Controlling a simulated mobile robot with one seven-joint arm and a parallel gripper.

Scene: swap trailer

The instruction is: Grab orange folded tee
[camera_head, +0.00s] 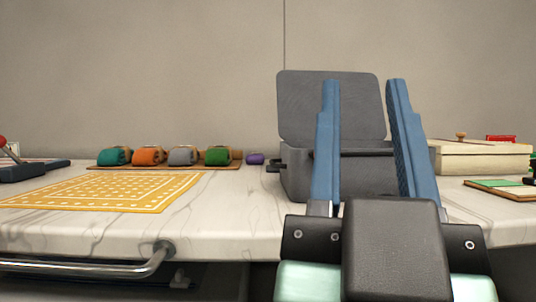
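The orange folded tee (149,156) lies rolled up on a thin brown board (195,167) at the back left of the counter. It sits between a teal roll (113,156) on its left and a grey roll (183,155) on its right. My gripper (359,84) is open and empty, its two blue fingers pointing up at the right of the view. It is well to the right of the orange tee and apart from it. The fingers stand in front of a grey open case and hide part of it.
A green roll (217,155) and a small purple item (255,158) are right of the tees. The open grey case (295,170) stands behind my gripper. A yellow patterned mat (105,192) lies front left. A cream box (482,158) is at right. A metal rail (90,267) runs along the front edge.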

